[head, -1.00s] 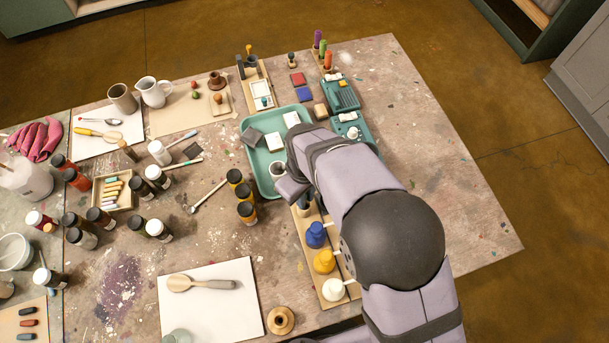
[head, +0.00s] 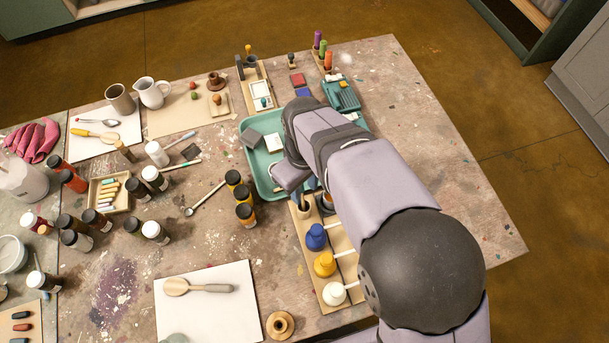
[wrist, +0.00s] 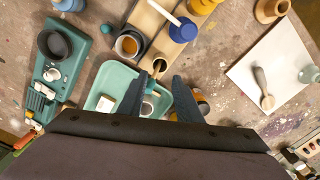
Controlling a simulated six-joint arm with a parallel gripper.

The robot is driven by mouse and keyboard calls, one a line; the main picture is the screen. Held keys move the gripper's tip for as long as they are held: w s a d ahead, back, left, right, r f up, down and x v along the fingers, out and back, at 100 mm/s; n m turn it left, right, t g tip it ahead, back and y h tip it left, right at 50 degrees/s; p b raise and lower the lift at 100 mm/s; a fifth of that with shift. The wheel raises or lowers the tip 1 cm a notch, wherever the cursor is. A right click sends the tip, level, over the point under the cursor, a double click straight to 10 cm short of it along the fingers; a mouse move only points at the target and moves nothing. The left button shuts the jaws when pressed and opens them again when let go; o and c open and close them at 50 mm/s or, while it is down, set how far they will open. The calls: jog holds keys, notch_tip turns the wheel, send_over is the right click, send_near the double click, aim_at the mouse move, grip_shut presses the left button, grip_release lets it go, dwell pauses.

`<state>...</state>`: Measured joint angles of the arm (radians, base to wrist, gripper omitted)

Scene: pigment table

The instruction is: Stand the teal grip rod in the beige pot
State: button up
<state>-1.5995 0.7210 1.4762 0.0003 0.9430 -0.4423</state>
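The beige pot (head: 305,211) stands on the wooden board at the tray's near right corner. A dark, thin rod end rises from it in the head view. In the wrist view the pot (wrist: 159,65) lies just beyond my fingertips. The teal grip rod (wrist: 151,86) appears as a slim teal and dark shape between the fingers, its lower end towards the pot; it seems to stand in it, leaning. My gripper (wrist: 160,80) is open, with a finger on each side of the rod and visible gaps.
The teal tray (head: 258,123) holds blocks. Blue (head: 316,236), yellow (head: 325,263) and white (head: 334,293) bottles stand on the board beside the pot. Dark-capped jars (head: 244,197) stand left of it. A grey cup (wrist: 128,44) stands close by on the board.

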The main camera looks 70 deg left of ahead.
notch_tip(320, 180, up, 6)
jog(key=b, duration=0.1)
jog(key=shift+w, duration=0.1)
jog(key=w+d+m, duration=0.5)
jog(key=w+d, duration=0.5)
jog(key=w, duration=0.3)
jog(key=w+d+m, duration=0.6)
jog(key=w+d, duration=0.4)
jog(key=w, duration=0.3)
jog(key=w+d+m, duration=0.3)
jog(key=d+m, duration=0.2)
jog(key=d, duration=1)
jog(key=s+d+f+m, duration=0.1)
jog(key=s+d+m, duration=0.2)
jog(key=d, duration=0.4)
jog(key=s+d+f+m, duration=0.2)
jog(key=d+m, duration=0.2)
jog(key=d, duration=0.3)
jog(key=shift+s+f, duration=0.2)
jog(key=shift+s, duration=0.2)
jog(key=shift+a, duration=0.1)
